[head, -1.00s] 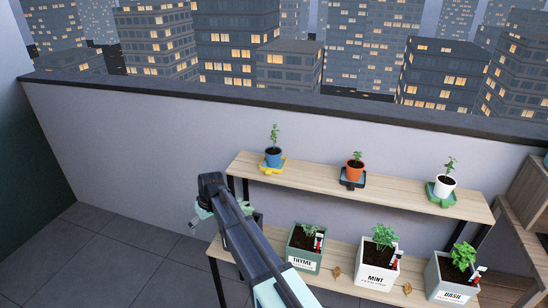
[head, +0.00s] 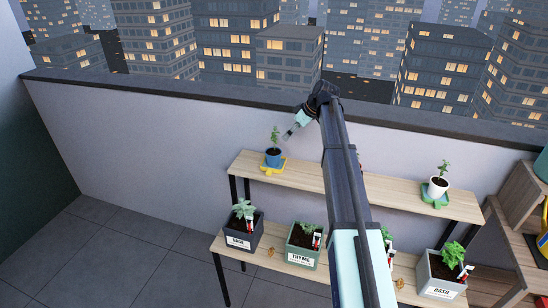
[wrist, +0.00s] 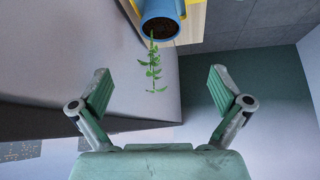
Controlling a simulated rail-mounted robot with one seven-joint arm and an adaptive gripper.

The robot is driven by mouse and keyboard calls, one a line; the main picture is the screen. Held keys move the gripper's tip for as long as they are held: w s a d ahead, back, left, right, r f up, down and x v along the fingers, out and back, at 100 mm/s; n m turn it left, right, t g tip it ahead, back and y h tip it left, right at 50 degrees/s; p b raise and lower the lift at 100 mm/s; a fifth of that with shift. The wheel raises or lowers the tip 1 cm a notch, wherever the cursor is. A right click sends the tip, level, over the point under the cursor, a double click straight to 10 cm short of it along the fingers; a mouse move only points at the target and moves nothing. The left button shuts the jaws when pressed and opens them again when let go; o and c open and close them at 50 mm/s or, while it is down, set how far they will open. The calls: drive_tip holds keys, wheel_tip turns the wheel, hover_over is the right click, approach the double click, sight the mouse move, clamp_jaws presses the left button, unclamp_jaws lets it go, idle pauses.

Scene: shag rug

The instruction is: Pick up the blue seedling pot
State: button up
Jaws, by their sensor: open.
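The blue seedling pot (head: 273,156) stands upright on a yellow coaster (head: 273,168) at the left end of the upper shelf, with a green seedling in it. In the wrist view the blue pot (wrist: 160,22) is at the top middle, its soil and seedling (wrist: 153,65) facing the camera. My gripper (head: 288,134) is just right of and slightly above the pot in the head view. In the wrist view my gripper (wrist: 160,80) is open and empty, its fingers spread on either side of the seedling's line, apart from the pot.
A white pot (head: 437,187) on a green coaster stands at the right of the upper shelf (head: 310,178). My arm hides the shelf's middle. Several herb planters, including sage (head: 243,230) and thyme (head: 304,243), stand on the lower shelf. The wall (head: 130,130) rises behind.

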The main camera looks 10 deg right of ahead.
drive_tip(key=p, duration=0.2)
approach(274, 154)
drive_tip(key=w+f, duration=0.1)
drive_tip(key=w+a+f, duration=0.2)
drive_tip(key=shift+f, duration=0.4)
drive_tip(key=shift+p+x, duration=1.1)
drive_tip(key=shift+x, duration=2)
drive_tip(key=shift+s+d+f, duration=0.1)
drive_tip(key=shift+s+d, duration=0.05)
drive_tip(key=shift+d, duration=0.1)
drive_tip(key=c, duration=1.3)
